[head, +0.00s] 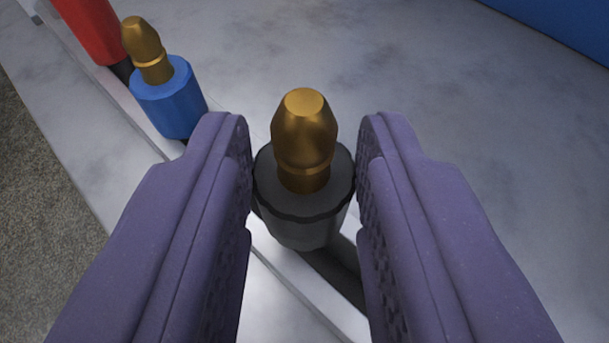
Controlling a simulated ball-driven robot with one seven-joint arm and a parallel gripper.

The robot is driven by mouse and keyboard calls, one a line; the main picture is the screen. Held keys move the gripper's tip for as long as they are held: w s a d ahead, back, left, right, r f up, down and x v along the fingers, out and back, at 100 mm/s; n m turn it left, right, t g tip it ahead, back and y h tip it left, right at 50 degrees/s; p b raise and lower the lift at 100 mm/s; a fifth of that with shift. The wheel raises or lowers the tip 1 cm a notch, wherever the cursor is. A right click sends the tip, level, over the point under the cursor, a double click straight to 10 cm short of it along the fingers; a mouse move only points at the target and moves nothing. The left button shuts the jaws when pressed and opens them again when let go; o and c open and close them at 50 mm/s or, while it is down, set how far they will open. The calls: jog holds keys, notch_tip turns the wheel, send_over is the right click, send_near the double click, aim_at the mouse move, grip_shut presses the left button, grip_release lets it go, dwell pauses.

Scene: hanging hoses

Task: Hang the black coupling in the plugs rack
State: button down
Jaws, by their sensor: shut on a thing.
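The black coupling (303,205) is in the middle of the head view, with a brass plug tip (304,140) pointing up and toward the camera. My gripper (305,180) has one purple finger on each side of the coupling's black collar and is shut on it. A dark hose or stem runs from under the collar down to the right, partly hidden by the right finger. A pale rail (290,285) shows beneath the coupling; I cannot tell whether the coupling touches it.
A blue coupling (170,102) with a brass tip stands at the upper left, close to the left finger. A red part (92,28) is beyond it. A grey marbled surface (450,90) is clear at the right. A blue edge (565,28) shows top right.

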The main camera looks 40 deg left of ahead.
jog(key=shift+f+b, duration=0.85)
jog(key=shift+f, duration=0.25)
jog(key=c, duration=0.7)
grip_release()
jog(key=shift+r, duration=0.1)
jog(key=p+v, duration=0.2)
jog(key=v, duration=0.5)
jog(key=shift+s+d+r+p, duration=0.2)
jog(key=shift+s+p, duration=0.1)
jog(key=shift+p, duration=0.1)
